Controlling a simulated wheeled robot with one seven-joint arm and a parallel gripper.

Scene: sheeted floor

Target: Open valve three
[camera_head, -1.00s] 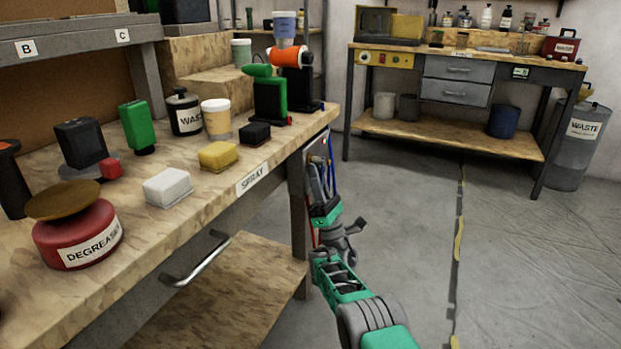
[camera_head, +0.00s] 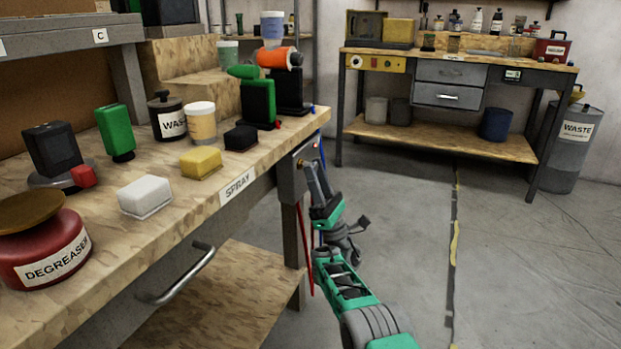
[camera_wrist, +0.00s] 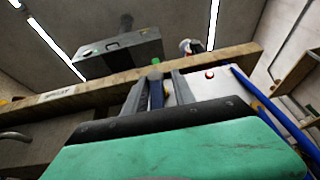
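No valve labelled three can be made out. A grey panel box (camera_head: 294,183) with a small red light is fixed at the right end of the workbench, by its leg. Red and blue hoses hang below it. My gripper (camera_head: 312,172) is up against the front of this box, fingers pointing up. In the wrist view, the fingers (camera_wrist: 158,80) stand apart, with a dark blue strip between them that I cannot identify. The pale panel face (camera_wrist: 205,87) with its red light is just right of the fingers. Contact cannot be told.
The workbench (camera_head: 140,235) holds a degreaser can (camera_head: 45,250), sponges and bottles. A metal handle (camera_head: 182,275) sticks out from its front. Blue hoses (camera_wrist: 275,115) run close at the right in the wrist view. Open floor (camera_head: 400,220) lies to the right, before a back bench (camera_head: 440,147).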

